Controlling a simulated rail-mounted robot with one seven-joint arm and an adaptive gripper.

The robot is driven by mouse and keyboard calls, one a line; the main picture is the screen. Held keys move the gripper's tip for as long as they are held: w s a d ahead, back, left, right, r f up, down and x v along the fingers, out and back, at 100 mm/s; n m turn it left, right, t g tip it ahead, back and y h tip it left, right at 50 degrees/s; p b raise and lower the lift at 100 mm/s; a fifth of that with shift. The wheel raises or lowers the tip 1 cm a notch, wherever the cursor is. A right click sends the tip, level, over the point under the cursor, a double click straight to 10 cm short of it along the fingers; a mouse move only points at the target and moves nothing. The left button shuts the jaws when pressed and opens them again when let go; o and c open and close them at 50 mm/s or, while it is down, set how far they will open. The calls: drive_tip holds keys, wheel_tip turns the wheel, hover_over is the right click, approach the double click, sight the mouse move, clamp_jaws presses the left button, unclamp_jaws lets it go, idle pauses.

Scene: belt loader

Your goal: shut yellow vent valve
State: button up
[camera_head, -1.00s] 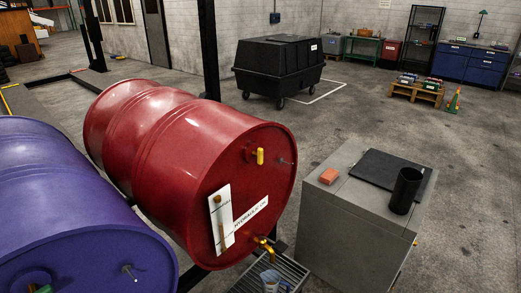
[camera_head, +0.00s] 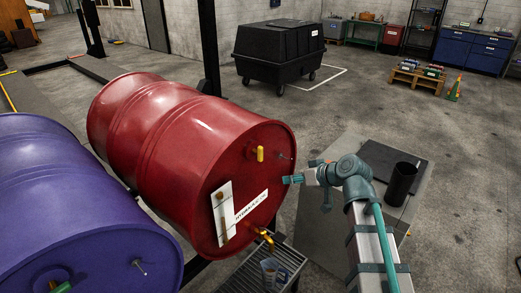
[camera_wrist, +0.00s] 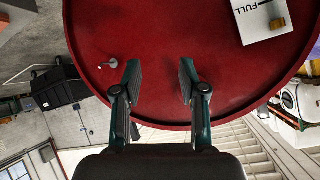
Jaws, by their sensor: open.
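The yellow vent valve (camera_head: 260,153) sticks out upright near the top of the red drum's (camera_head: 232,172) end face, in the head view. I cannot make it out in the wrist view. My gripper (camera_head: 286,180) is in front of the drum face at its right side, right of and lower than the valve in the picture. In the wrist view my gripper (camera_wrist: 159,82) is open, with only red drum face between its fingers. A silver pin (camera_wrist: 107,63) lies left of the fingers, and a white FULL gauge plate (camera_wrist: 262,16) lies at upper right.
A brass tap (camera_head: 266,239) sits low on the drum above a grated tray (camera_head: 283,262). A purple drum (camera_head: 70,205) lies at left.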

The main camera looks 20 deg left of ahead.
sight(262, 153)
drive_tip(key=a+r+n+y, duration=0.3)
drive_tip(key=a+r+n, duration=0.1)
drive_tip(key=r, duration=0.5)
drive_tip(key=shift+n, duration=0.3)
drive_tip(key=p+x, duration=0.1)
drive_tip(key=x, duration=0.2)
drive_tip(key=p+x, duration=0.1)
drive_tip(key=x, duration=0.3)
drive_tip(key=p+x, duration=0.1)
drive_tip(key=x, duration=0.2)
drive_tip(key=shift+w+f+p, duration=0.2)
drive_tip(key=shift+f+p, duration=0.2)
clamp_jaws()
